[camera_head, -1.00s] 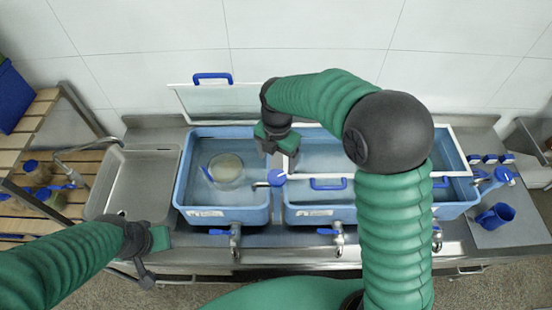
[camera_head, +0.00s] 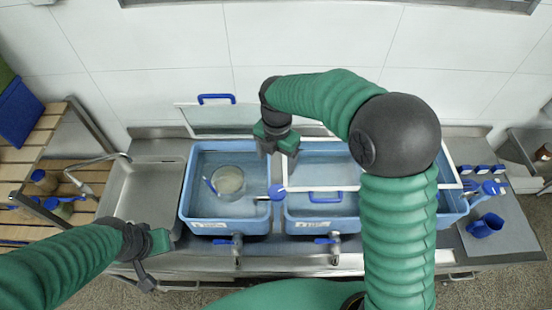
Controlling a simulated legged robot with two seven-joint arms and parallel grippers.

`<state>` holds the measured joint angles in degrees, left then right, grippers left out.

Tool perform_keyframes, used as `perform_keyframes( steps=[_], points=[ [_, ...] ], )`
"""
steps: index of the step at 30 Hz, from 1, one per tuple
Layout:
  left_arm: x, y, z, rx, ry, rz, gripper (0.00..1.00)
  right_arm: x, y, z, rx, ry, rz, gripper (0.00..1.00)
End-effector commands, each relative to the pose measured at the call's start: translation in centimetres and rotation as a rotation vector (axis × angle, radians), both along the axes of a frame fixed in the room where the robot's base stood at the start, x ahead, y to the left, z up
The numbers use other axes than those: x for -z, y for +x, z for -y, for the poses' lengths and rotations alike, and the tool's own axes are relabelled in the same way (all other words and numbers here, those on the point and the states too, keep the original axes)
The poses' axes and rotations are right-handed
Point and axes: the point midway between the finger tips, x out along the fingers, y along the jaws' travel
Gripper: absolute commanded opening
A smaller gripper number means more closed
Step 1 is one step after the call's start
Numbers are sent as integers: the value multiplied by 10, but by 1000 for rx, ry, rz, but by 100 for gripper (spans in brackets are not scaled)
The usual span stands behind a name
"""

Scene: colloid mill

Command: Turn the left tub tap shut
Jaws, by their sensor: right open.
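The left tub (camera_head: 226,226) is blue and holds water with a round clear bowl (camera_head: 228,181) in it. Its metal tap (camera_head: 237,250) is on the front wall, with a blue lever (camera_head: 222,241) pointing left. My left gripper (camera_head: 152,262) is left of this tap, over the counter's front edge, apart from the lever. Its jaws are seen edge-on, so their opening is unclear. My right gripper (camera_head: 277,152) is open and empty, pointing down over the back of the divide between the tubs.
A second blue tub (camera_head: 313,226) with its own blue-levered tap (camera_head: 335,247) stands to the right, partly behind my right arm. A steel sink (camera_head: 140,195) is at left. A blue-ended tool (camera_head: 276,192) lies across the tubs' divide. A blue jug (camera_head: 486,225) stands at right.

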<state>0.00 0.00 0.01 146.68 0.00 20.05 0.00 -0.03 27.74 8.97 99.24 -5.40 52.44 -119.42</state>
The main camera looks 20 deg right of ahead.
Motion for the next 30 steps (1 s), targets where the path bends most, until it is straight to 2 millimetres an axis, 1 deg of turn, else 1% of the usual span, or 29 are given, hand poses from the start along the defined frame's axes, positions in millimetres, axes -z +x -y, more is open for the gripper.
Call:
perform_keyframes(
  steps=[1,14,24,27,30],
  points=[
    [-8,0,0,0,0,0,36,-9,0,0,0,0,0,77],
    [-38,0,0,0,0,0,36,-43,0,0,0,0,0,77],
    [-39,0,0,0,0,0,36,-44,0,0,0,0,0,77],
    [-44,0,0,0,0,0,36,-46,0,0,1,1,-1,77],
    [-42,0,0,0,0,0,36,-44,0,0,1,0,0,77]
  ],
)
